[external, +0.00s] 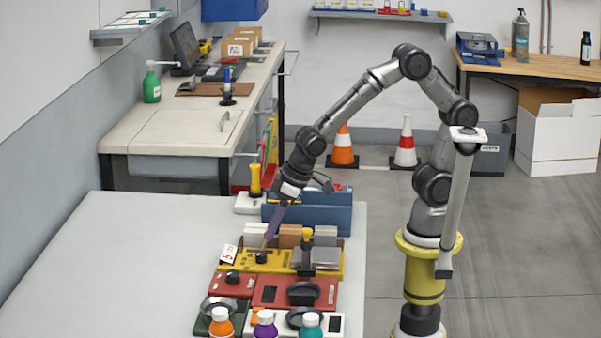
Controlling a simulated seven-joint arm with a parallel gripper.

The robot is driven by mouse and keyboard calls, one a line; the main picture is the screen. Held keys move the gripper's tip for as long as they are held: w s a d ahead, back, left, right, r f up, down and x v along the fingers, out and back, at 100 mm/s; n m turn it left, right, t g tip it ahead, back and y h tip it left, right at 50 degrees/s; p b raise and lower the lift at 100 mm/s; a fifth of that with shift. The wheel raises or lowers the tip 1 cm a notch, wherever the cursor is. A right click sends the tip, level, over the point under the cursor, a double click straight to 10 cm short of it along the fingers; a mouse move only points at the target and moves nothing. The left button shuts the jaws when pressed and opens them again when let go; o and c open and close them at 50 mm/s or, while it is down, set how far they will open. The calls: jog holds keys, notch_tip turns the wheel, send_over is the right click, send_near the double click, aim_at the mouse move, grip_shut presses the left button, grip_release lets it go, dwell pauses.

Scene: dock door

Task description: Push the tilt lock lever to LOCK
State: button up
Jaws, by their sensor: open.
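I cannot tell which is the tilt lock lever, and no LOCK marking is readable. My gripper (268,240) points down over the panel's left part, just above the black knob and left of the yellow-topped lever. Its fingers are open but small in the view; I see nothing held, and contact with the knob cannot be told.
Red panels (265,291) with knobs and several capped bottles (265,322) stand in front of the yellow panel. Small blocks (290,236) and a blue case (325,217) are behind it. The table (130,270) is clear on the left.

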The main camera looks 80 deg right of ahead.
aim_at(248, 251)
jog(key=shift+w+f, duration=0.2)
jog(key=shift+f, duration=0.2)
grip_shut()
jog(key=shift+w, duration=0.1)
jog(key=w+g, duration=0.2)
jog(key=g, duration=0.1)
jog(key=shift+w+r, duration=0.1)
jog(key=shift+r, duration=0.15)
jog(key=shift+w+f+g, duration=0.1)
jog(key=shift+w+g, duration=0.75)
jog(key=shift+g, duration=0.4)
jog(key=shift+w+f+g, duration=0.1)
jog(key=shift+w+g, duration=0.75)
jog(key=shift+g, duration=0.4)
